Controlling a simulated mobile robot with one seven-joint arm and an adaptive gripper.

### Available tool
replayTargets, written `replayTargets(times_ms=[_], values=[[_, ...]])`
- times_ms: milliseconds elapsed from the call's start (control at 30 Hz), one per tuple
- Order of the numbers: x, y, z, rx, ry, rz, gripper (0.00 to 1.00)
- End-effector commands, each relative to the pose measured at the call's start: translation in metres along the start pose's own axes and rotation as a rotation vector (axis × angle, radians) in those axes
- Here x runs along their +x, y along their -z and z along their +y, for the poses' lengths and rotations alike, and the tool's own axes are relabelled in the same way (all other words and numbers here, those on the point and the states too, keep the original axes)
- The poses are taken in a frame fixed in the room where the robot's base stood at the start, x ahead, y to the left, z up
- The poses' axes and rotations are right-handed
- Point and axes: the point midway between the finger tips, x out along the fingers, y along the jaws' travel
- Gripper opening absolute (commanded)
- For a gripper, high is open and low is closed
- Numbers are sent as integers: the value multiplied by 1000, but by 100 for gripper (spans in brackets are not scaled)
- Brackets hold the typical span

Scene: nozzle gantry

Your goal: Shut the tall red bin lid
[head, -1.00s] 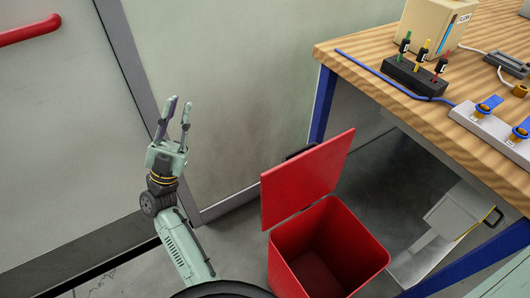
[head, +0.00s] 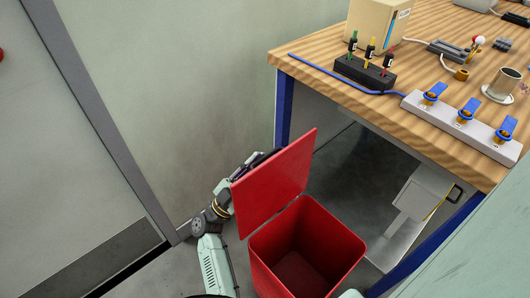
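The tall red bin (head: 306,252) stands on the floor in front of the workbench, and its inside is visible and looks empty. Its red lid (head: 274,182) is open, raised and tilted up along the back left edge of the bin. My gripper (head: 257,160) is behind the lid, at its upper left edge. Most of the fingers are hidden by the lid, so I cannot tell whether they touch it or how far apart they are.
A wooden workbench (head: 330,80) stands to the right, with a blue leg (head: 284,108) close behind the bin. A grey dustpan-like object (head: 422,197) is under it. A wall and a door (head: 70,150) are at the left.

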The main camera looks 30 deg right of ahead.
Motion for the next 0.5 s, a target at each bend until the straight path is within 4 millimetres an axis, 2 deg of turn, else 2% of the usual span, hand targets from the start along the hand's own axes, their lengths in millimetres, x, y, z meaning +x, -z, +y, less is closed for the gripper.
replayTargets(times_ms=[33, 200, 500], values=[[10, 2, 0, 0, -3, 1, 18], [24, 1, 0, 2, -2, 1, 18], [27, 0, 0, 2, 0, 1, 18]])
